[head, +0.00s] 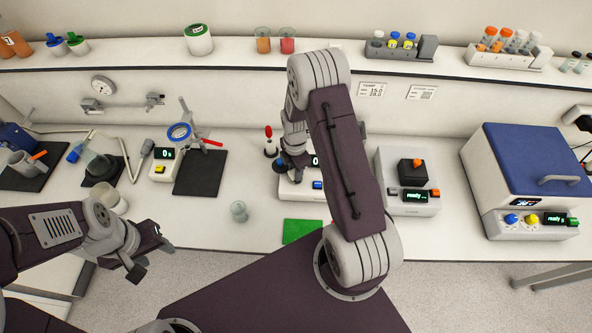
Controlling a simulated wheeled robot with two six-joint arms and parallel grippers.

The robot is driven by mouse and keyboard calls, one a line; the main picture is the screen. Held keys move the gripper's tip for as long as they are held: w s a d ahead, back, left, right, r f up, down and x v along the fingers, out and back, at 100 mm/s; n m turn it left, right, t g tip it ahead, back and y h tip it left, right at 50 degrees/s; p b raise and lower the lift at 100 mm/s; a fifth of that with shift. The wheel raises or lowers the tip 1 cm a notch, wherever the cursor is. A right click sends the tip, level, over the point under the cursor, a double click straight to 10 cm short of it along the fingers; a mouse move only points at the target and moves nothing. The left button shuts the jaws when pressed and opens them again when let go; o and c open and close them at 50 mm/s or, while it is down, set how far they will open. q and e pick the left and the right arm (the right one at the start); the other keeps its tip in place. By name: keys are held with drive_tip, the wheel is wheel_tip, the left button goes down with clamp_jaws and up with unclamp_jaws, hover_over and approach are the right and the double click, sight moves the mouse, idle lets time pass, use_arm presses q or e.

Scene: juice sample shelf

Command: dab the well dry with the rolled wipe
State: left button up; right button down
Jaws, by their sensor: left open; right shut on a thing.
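A white instrument (290,195) with a lit display and a blue button stands on the bench under my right arm. Its well is hidden by my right arm and gripper. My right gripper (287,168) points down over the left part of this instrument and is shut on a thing. The rolled wipe itself cannot be made out behind the fingers, nor whether it touches the well. My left gripper (150,262) is open and empty, in front of the bench's front edge at the lower left.
A green cloth or mat (303,231) lies at the bench front. A small clear jar (238,211) and a red-topped bottle (269,140) stand left of the instrument. A grey device (407,205) and a blue-lidded machine (525,170) stand to the right. A shelf (225,58) runs behind.

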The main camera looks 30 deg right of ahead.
drive_tip(key=shift+s, duration=0.1)
drive_tip(key=shift+s+a+f, duration=0.1)
drive_tip(key=shift+s+a, duration=0.3)
drive_tip(key=shift+s, duration=0.1)
drive_tip(key=shift+w+d, duration=0.15)
drive_tip(key=shift+w, duration=0.05)
idle(0.4)
wheel_tip(320, 180, up, 8)
drive_tip(key=p, duration=0.6)
drive_tip(key=shift+w+p, duration=0.1)
drive_tip(key=shift+p, duration=0.2)
drive_tip(key=shift+f, duration=0.1)
drive_tip(key=shift+d, duration=0.1)
